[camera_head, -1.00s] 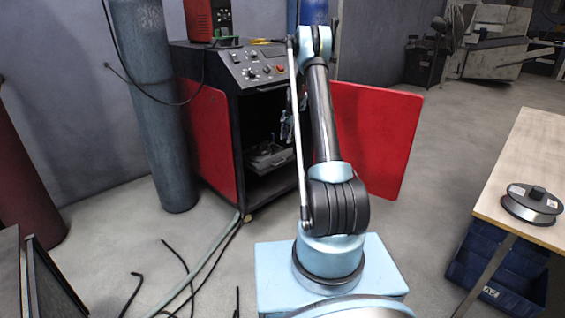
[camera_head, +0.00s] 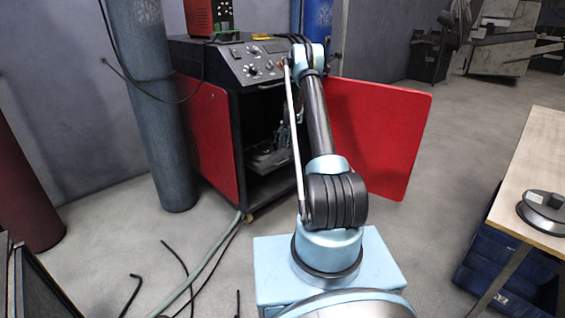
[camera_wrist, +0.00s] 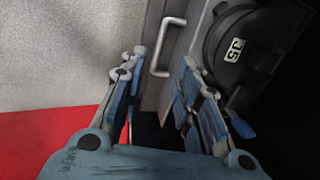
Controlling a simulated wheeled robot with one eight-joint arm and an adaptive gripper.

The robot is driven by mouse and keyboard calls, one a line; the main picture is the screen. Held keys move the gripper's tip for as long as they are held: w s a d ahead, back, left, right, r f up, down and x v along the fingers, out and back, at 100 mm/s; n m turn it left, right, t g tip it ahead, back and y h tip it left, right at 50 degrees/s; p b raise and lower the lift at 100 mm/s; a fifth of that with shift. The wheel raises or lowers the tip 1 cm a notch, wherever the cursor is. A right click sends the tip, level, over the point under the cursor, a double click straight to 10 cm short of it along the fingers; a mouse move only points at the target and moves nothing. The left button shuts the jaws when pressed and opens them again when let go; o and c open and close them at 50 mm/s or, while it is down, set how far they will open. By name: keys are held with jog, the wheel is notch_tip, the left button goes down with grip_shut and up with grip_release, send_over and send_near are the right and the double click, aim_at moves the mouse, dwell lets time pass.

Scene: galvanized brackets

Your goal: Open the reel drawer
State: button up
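The reel drawer shows a grey front (camera_wrist: 150,95) in the wrist view, with a pale U-shaped handle (camera_wrist: 161,45) on it. A black reel with a "35" label (camera_wrist: 233,50) lies to the right of the front. My gripper (camera_wrist: 159,62) is open, with the handle showing between its fingers; no contact is visible, and the depth gap is unclear. In the head view, the drawer (camera_head: 272,158) is low inside the open black cabinet (camera_head: 240,130). There my gripper (camera_head: 287,135) is small and partly hidden by my arm.
The red cabinet door (camera_head: 375,135) stands open to the right. A gas cylinder (camera_head: 160,110) stands to the left. Cables and hoses (camera_head: 205,275) lie on the floor. A wooden table (camera_head: 540,160) with a spool (camera_head: 545,210) is at right, above blue bins (camera_head: 500,270).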

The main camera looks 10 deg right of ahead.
aim_at(283, 159)
jog(key=f, duration=0.3)
jog(key=w+f, duration=0.1)
jog(key=f, duration=0.3)
jog(key=a+f, duration=0.1)
jog(key=f, duration=0.2)
jog(key=shift+w+f, duration=0.25)
jog(key=shift+c, duration=0.6)
grip_shut()
